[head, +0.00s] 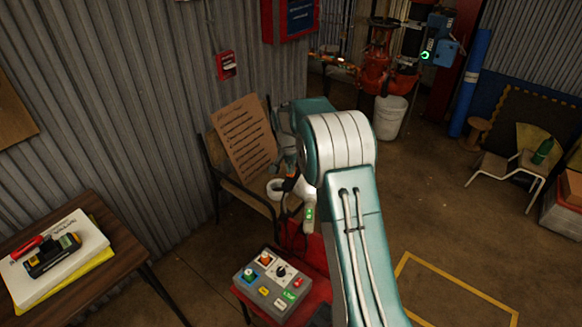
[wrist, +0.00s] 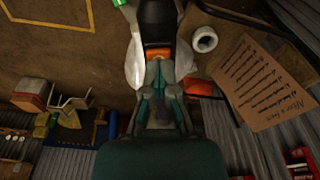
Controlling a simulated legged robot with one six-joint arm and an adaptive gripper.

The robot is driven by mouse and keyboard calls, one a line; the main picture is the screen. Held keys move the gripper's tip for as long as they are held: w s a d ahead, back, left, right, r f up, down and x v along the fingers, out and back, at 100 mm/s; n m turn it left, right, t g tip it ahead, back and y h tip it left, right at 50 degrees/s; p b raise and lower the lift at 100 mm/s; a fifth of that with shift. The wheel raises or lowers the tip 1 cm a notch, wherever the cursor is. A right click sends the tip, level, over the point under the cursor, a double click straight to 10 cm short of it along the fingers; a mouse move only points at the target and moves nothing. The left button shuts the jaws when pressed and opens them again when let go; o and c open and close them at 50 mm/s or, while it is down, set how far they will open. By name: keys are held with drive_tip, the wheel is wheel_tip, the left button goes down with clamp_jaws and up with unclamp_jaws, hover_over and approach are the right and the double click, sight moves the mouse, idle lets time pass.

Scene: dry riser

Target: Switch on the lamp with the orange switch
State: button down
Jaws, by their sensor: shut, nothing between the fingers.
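An orange switch (wrist: 158,54) sits at the base of a dark cylindrical part (wrist: 158,20) in the wrist view, with white surfaces on both sides, apparently the lamp. My gripper (wrist: 158,72) is shut and empty, its fingertips right by the orange switch; I cannot tell whether they touch it. In the head view my gripper (head: 287,158) points down above a white and dark object (head: 304,192) with a small green light, partly hidden by my arm. I cannot tell whether the lamp is lit.
A grey control box (head: 272,287) with coloured knobs, one orange, stands on a red surface. A chair holds a handwritten cardboard sign (head: 243,140) and a white roll (head: 275,188). A wooden table (head: 110,235) stands left.

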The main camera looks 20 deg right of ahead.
drive_tip(key=shift+s+f, duration=0.1)
wheel_tip(320, 180, up, 12)
drive_tip(key=a, duration=0.1)
drive_tip(key=shift+s, duration=0.45)
drive_tip(key=shift+a, duration=0.1)
drive_tip(key=shift+d+r+t, duration=0.2)
drive_tip(key=shift+r+t, duration=0.1)
drive_tip(key=shift+r, duration=0.8)
drive_tip(key=f, duration=0.4)
drive_tip(key=w+d+f, duration=0.1)
drive_tip(key=f, duration=0.4)
drive_tip(key=w+f, duration=0.1)
drive_tip(key=f, duration=0.3)
drive_tip(key=shift+d+f, duration=0.35)
drive_tip(key=shift+f, duration=0.1)
